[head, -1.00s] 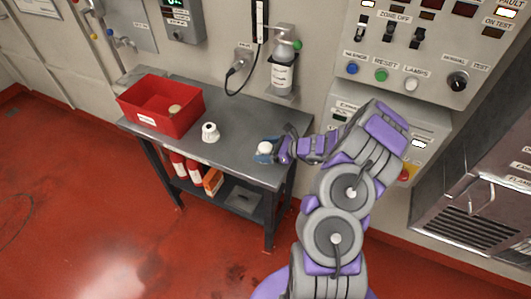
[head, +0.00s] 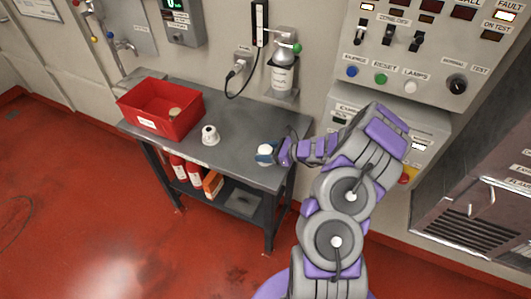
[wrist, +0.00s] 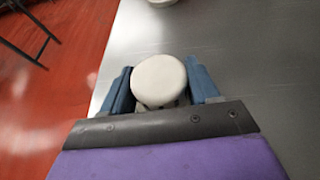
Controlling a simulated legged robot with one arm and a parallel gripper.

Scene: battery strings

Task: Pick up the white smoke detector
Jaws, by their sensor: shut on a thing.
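A round white smoke detector (wrist: 159,80) sits between the two blue fingers of my gripper (wrist: 160,88) in the wrist view. The fingers press on its left and right sides. In the head view the held detector (head: 264,149) shows as a small white shape at my gripper (head: 267,154), over the right part of the grey table (head: 240,150). I cannot tell whether it touches the tabletop. Its underside is hidden. Another white round device (head: 209,135) stands on the table to the left, apart from my gripper.
A red bin (head: 160,122) with a small pale item inside stands at the table's left end. A bottle (head: 283,75) is mounted on the wall behind. Red cylinders (head: 178,168) and an orange box (head: 212,184) sit on the lower shelf. A control panel (head: 420,50) is at the right.

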